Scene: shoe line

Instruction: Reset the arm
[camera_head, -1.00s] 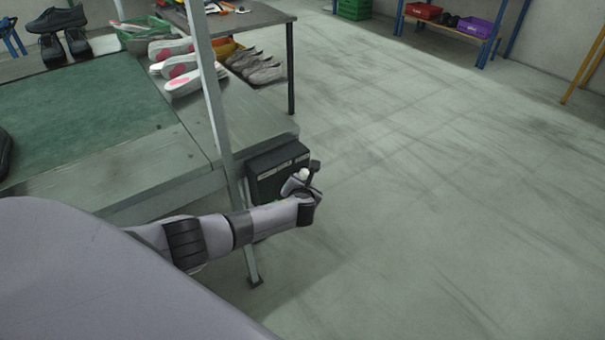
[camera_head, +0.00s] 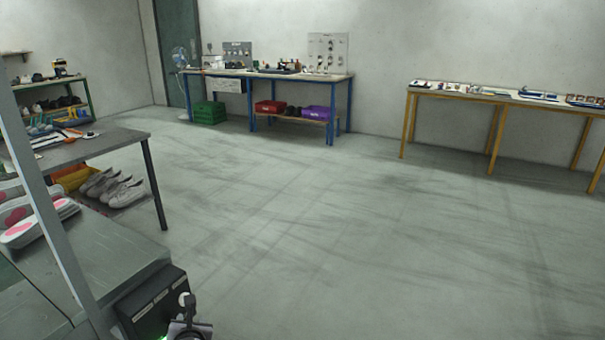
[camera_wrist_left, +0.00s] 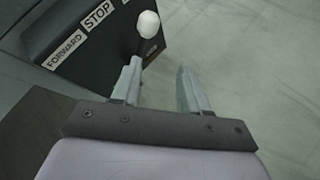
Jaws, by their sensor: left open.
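A dark control box (camera_head: 145,308) stands at the end of the grey bench at lower left in the head view. In the left wrist view the box (camera_wrist_left: 75,35) shows the labels FORWARD and STOP and a lever with a white knob (camera_wrist_left: 148,25). My left gripper (camera_wrist_left: 160,65) is open, with nothing between its fingers. The knob lies just beyond the fingertips, nearer the left finger; I cannot tell whether they touch. In the head view only part of my left arm and gripper (camera_head: 187,318) shows at the bottom edge, beside the box. My right gripper is not in view.
A metal post (camera_head: 50,225) rises at the left beside the bench (camera_head: 105,270). A dark table (camera_head: 115,140) with shoes under it stands behind. A blue-legged workbench (camera_head: 265,73) and a yellow-legged table (camera_head: 450,93) line the back wall. The middle floor is clear.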

